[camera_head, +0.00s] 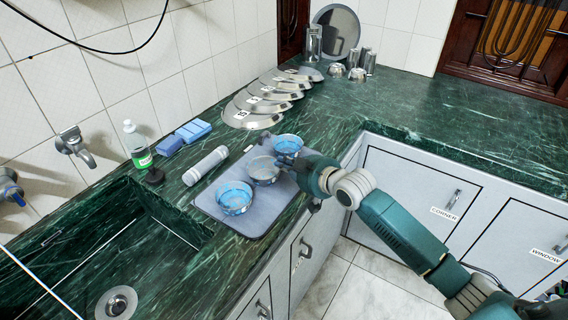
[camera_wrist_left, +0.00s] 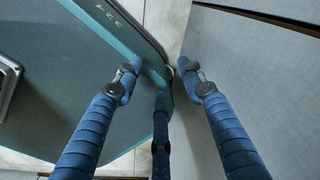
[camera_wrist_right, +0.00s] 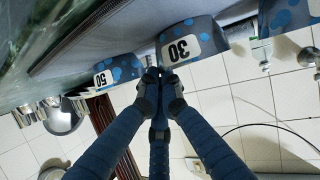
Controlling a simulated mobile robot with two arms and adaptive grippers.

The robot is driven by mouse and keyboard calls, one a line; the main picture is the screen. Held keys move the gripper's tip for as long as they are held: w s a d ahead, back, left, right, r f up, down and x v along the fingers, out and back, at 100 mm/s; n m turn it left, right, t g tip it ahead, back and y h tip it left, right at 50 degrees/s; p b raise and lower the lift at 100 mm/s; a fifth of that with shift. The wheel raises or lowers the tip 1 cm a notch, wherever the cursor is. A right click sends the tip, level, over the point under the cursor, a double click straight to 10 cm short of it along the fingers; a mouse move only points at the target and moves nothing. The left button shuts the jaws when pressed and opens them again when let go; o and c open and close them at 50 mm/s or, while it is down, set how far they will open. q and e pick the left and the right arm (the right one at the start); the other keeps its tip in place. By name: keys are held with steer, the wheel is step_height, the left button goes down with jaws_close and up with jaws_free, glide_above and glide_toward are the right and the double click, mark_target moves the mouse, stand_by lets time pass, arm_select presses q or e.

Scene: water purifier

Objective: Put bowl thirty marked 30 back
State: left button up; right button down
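Bowl thirty (camera_wrist_right: 185,45), a bowl with a blue-spotted side and a white "30" label, is close beyond my right fingertips in the right wrist view. It appears to be the middle bowl (camera_head: 262,171) on the grey mat (camera_head: 252,218) in the head view. My right gripper (camera_wrist_right: 161,77) has its fingertips together at the bowl's rim; I cannot tell whether they pinch it. In the head view the right gripper (camera_head: 286,161) is between the middle and far bowls. My left gripper (camera_wrist_left: 156,75) is open and empty over the floor, out of the head view.
The bowl marked 50 (camera_wrist_right: 118,72) stands at the mat's far end. Another blue bowl (camera_head: 234,199) stands at its near end. Several metal lids (camera_head: 252,120) lean in a row by the wall. A grey cylinder (camera_head: 205,165) lies beside the mat. The right counter (camera_head: 460,125) is clear.

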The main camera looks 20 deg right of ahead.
steer(key=shift+f, duration=0.1)
steer(key=c, duration=2)
jaws_free()
steer(key=v, duration=1.2)
